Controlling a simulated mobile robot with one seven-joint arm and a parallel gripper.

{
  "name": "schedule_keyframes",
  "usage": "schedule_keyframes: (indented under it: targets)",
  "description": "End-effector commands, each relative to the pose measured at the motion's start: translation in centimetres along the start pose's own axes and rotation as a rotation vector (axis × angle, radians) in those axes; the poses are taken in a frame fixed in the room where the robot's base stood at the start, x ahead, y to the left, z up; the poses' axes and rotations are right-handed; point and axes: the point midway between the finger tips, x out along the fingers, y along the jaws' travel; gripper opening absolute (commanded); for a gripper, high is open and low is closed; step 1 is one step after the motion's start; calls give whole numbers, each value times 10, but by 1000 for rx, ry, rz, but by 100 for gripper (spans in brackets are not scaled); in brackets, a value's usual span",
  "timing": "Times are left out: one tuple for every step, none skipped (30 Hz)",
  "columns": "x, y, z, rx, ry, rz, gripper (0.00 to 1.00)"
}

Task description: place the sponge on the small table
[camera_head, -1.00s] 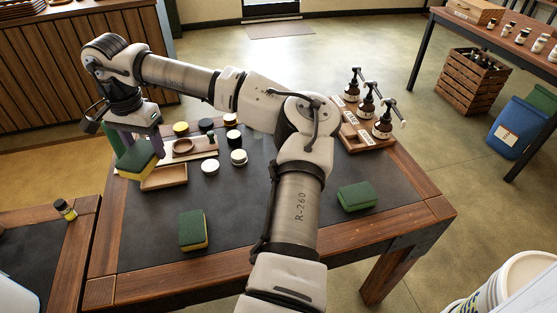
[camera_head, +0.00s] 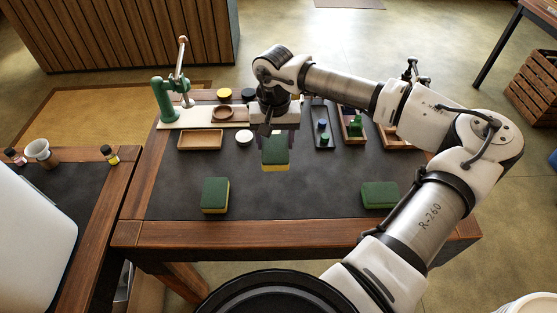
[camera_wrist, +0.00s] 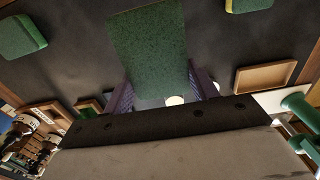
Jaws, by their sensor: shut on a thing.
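My gripper (camera_head: 277,133) is shut on a green and yellow sponge (camera_head: 275,151) and holds it over the dark top of a wood-framed table (camera_head: 230,233). In the wrist view the held sponge (camera_wrist: 150,45) shows its green face between the purple fingers. A gap between the sponge and the tabletop is hard to judge. Two more sponges lie on this table: one at the front left (camera_head: 214,195) and one at the front right (camera_head: 380,195). Part of another dark-topped table (camera_head: 75,205) shows at the left. I cannot tell which one is the small table.
The front middle is clear.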

Motion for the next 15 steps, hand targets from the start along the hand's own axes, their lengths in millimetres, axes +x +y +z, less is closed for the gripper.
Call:
schedule_keyframes:
  targets:
    - [12, -1, 1, 0, -5, -2, 37]
    - [19, -1, 1, 0, -5, -3, 37]
    - [29, -1, 1, 0, -4, -2, 37]
    - [35, -1, 0, 0, -4, -3, 37]
    - [41, -1, 0, 0, -4, -2, 37]
    - [48, -1, 0, 0, -2, -3, 37]
    - [52, -1, 0, 0, -2, -2, 37]
    - [56, -1, 0, 1, -2, -2, 37]
    - [60, 0, 0, 1, -2, -1, 37]
    - [62, 0, 0, 1, 0, 0, 37]
    - [64, 0, -1, 2, 0, 0, 37]
    - [67, 0, -1, 2, 0, -1, 37]
    - [70, -1, 0, 2, -2, -1, 37]
    - [74, -1, 0, 2, -2, -2, 37]
    - [80, -1, 0, 1, -2, -1, 37]
